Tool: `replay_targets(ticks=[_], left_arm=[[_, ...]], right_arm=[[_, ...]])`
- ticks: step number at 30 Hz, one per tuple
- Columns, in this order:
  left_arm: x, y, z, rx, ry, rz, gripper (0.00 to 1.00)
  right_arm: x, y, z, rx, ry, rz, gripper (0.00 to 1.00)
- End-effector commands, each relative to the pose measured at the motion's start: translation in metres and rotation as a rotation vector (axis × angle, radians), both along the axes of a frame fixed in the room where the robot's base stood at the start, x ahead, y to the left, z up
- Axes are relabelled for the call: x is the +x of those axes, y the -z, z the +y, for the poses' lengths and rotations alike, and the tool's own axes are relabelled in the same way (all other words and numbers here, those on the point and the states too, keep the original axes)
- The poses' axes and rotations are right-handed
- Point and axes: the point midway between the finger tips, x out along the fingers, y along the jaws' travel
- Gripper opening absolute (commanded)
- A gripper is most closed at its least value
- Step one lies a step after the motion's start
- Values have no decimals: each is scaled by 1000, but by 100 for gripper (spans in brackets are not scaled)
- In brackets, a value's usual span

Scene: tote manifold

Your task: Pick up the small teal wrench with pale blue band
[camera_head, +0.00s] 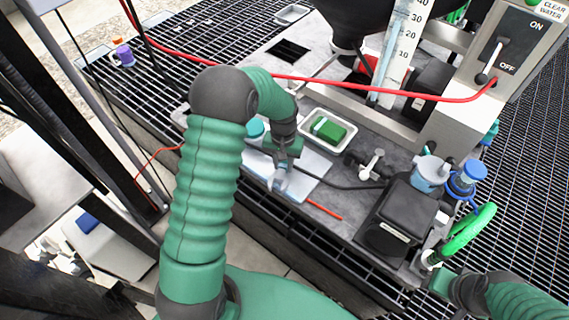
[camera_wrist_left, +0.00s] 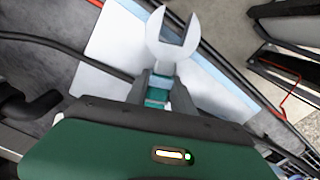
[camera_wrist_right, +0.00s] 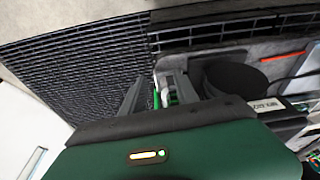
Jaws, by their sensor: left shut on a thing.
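The wrench (camera_wrist_left: 172,45) has a pale open-ended jaw and a teal part with a pale blue band lower down. My left gripper (camera_wrist_left: 155,90) is shut on it, with the jaw sticking out beyond the fingertips. In the head view my left gripper (camera_head: 279,170) is over a white sheet on the bench, and the wrench (camera_head: 278,181) shows small below it. I cannot tell its exact height above the sheet. My right gripper (camera_wrist_right: 155,92) is open, with its fingers apart near a green hose.
A white tray (camera_head: 343,119) holds a green sponge (camera_head: 328,129). A red stick (camera_head: 324,210), a black box (camera_head: 397,218), a green hose loop (camera_head: 474,231) and blue-capped containers (camera_head: 466,179) stand or lie on the right. A red cable (camera_head: 380,91) crosses behind.

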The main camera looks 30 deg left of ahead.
Motion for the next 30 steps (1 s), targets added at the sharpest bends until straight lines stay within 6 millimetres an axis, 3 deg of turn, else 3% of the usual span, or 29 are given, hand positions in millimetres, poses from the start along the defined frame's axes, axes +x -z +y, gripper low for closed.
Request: replay_targets(ticks=[10, 14, 24, 30], left_arm=[[-2, -38, -2, 0, 2, -1, 0], [-26, -39, -16, 1, 2, 0, 0], [-108, -48, -69, 0, 3, 0, 0], [-131, -50, -83, 1, 21, 1, 0]], right_arm=[[0, -11, 0, 0, 0, 0, 36], [0, -13, 0, 0, 0, 0, 36], [0, -22, 0, 0, 0, 0, 36], [0, -25, 0, 0, 0, 0, 36]])
